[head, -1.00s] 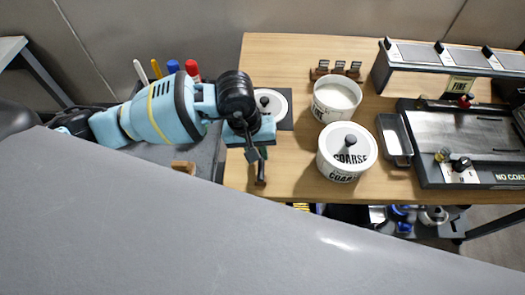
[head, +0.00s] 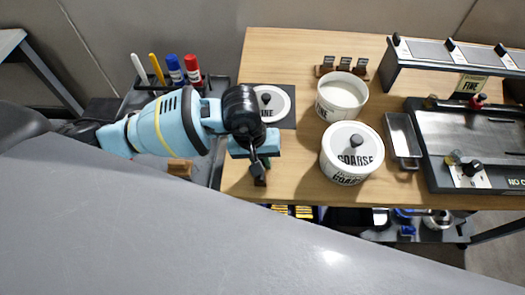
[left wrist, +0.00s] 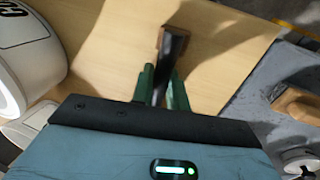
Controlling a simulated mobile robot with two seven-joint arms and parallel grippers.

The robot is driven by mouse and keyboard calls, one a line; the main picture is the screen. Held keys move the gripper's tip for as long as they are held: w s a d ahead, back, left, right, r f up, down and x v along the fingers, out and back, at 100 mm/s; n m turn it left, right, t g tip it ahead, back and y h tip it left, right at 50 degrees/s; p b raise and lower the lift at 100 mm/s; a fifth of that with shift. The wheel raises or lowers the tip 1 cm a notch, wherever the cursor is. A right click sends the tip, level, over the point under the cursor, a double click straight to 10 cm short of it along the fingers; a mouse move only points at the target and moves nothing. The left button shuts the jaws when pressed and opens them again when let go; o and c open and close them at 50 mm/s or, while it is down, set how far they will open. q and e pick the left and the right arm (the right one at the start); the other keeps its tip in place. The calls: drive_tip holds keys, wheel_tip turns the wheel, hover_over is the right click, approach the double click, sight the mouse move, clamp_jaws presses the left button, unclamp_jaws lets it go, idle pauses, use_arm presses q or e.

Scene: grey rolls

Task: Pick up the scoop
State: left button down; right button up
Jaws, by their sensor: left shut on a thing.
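The scoop (left wrist: 170,66) shows in the left wrist view as a dark handle with a brown end piece, running out from between the green fingers. My left gripper (left wrist: 163,88) is shut on this handle. In the head view my left gripper (head: 262,164) is over the front left corner of the table, and the scoop (head: 260,181) is mostly hidden under it. I cannot tell whether the scoop touches the table. My right gripper is in neither view.
An open FINE crock (head: 341,98) and a COARSE lidded crock (head: 352,152) stand to the right. A metal tray (head: 402,136) and a flat machine (head: 470,140) lie further right. Pens (head: 175,70) stand at left.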

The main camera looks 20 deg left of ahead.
use_arm(q)
drive_tip(key=shift+r, duration=0.15)
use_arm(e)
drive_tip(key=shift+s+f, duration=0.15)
use_arm(q)
drive_tip(key=shift+r, duration=0.55)
drive_tip(key=shift+s+d+r, duration=0.15)
drive_tip(key=shift+d+r, duration=0.05)
drive_tip(key=shift+r, duration=0.9)
drive_tip(key=s+d+r+b, duration=0.1)
drive_tip(key=s+d+b, duration=0.1)
drive_tip(key=s+d, duration=0.8)
drive_tip(key=shift+s+d+r, duration=0.2)
drive_tip(key=shift+s+d, duration=0.05)
drive_tip(key=shift+d, duration=0.5)
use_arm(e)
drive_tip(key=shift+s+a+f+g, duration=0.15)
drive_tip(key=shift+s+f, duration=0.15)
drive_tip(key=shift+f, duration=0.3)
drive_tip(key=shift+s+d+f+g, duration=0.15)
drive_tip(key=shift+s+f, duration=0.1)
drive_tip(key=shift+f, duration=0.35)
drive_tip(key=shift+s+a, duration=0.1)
